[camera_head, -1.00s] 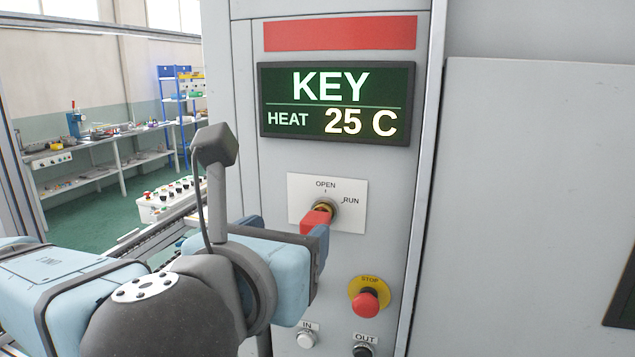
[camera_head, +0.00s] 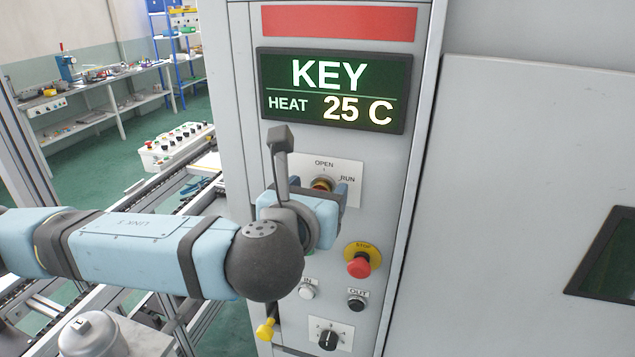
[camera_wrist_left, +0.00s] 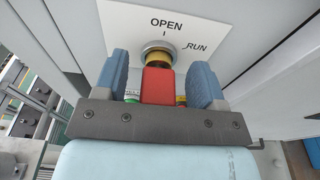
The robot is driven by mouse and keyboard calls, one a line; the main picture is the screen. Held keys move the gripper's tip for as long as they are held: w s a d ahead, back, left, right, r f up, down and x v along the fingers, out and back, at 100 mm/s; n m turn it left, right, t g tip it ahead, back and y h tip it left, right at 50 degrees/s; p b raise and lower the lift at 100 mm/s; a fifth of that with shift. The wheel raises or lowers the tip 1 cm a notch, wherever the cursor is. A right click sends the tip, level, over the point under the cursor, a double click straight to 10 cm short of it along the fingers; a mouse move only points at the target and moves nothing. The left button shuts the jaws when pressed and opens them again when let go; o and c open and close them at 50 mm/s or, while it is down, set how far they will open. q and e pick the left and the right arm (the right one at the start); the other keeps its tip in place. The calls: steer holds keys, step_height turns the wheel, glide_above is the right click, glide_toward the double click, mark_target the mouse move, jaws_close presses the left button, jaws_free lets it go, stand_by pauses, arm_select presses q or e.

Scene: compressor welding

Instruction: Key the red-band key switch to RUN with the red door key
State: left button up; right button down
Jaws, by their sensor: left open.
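The key switch (camera_head: 322,184) sits on a white plate marked OPEN and RUN, on the grey cabinet under a red band (camera_head: 340,22). In the left wrist view, the red door key (camera_wrist_left: 158,85) is in the brass lock (camera_wrist_left: 158,58), its handle in line with the OPEN mark. My left gripper (camera_head: 312,197) is open at the switch. In the wrist view, its blue fingers (camera_wrist_left: 159,82) stand either side of the key handle with gaps on both sides. In the head view, the gripper hides the red handle. My right gripper is not in view.
A screen (camera_head: 335,92) above the switch reads KEY, HEAT 25 C. Below the switch are a red STOP button (camera_head: 359,265), IN and OUT buttons and a black rotary knob (camera_head: 329,338). A yellow-handled item (camera_head: 266,329) shows below my left arm.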

arm_select(q)
steer(key=shift+w+d+f, duration=0.1)
steer(key=shift+w, duration=0.35)
